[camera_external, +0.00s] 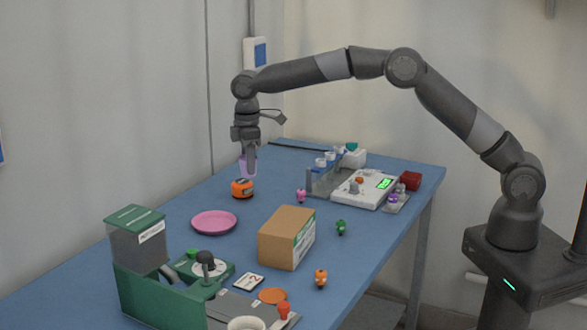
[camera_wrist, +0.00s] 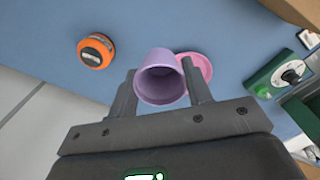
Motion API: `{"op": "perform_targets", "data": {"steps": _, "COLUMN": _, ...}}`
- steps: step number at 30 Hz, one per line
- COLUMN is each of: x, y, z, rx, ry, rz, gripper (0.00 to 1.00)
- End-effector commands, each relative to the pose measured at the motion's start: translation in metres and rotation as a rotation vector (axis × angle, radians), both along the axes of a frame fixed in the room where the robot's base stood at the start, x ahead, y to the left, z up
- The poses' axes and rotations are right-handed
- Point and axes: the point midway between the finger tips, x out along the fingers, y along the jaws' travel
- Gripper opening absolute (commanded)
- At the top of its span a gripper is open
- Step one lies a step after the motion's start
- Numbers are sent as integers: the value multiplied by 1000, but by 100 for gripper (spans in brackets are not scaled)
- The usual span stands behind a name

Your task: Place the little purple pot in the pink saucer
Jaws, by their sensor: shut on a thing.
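The little purple pot (camera_wrist: 162,80) is between the two fingers of my gripper (camera_wrist: 160,95), with its open mouth toward the wrist camera. In the external view my gripper (camera_external: 250,165) is shut on it and holds the purple pot (camera_external: 246,170) above the table. The pink saucer (camera_external: 214,222) lies flat and empty on the blue table, in front of and left of the gripper. In the wrist view the pink saucer (camera_wrist: 197,68) shows behind the right finger, partly hidden by the pot and that finger.
An orange round object (camera_external: 242,189) is on the table just below the pot. A cardboard box (camera_external: 287,238) stands right of the saucer. A green-and-grey device (camera_external: 155,270) is at the front left. Table around the saucer is mostly clear.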

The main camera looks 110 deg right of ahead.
Motion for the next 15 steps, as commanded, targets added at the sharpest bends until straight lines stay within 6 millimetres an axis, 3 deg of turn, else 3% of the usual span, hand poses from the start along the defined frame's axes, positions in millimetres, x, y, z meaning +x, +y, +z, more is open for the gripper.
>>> {"op": "perform_targets", "data": {"steps": 2, "x": -2, "y": -10, "z": -1, "rx": 2, "ry": -1, "rz": -3, "gripper": 24}}
{"op": "perform_targets", "data": {"steps": 5, "x": 4, "y": -10, "z": -5, "rx": 3, "ry": -2, "rz": -2, "gripper": 24}}
{"op": "perform_targets", "data": {"steps": 15, "x": 62, "y": 36, "z": -51, "rx": 4, "ry": -2, "rz": 0, "gripper": 24}}
